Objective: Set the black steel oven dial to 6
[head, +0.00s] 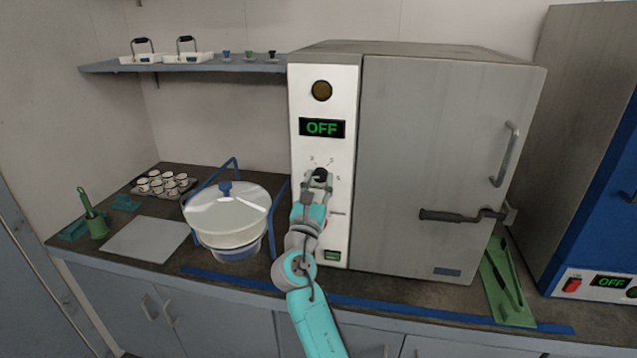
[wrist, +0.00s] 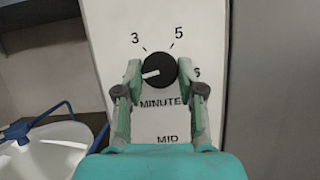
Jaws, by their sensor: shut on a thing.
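The black dial (head: 320,174) sits on the oven's white control panel (head: 341,90), below a display that reads OFF. In the wrist view the dial (wrist: 161,66) has a white pointer mark aimed left and slightly down. The printed numbers 3 and 5 show above the dial. A number at its right, perhaps a 6, is partly hidden by a finger. "MINUTES", partly covered, and "MID" are printed below. My gripper (wrist: 160,73) is shut on the dial, one finger at its left side and one at its right. It also shows in the head view (head: 319,188).
The oven door (head: 440,160) with handle and latch lever is shut, right of the panel. A shelf (head: 190,65) with trays juts out at upper left.

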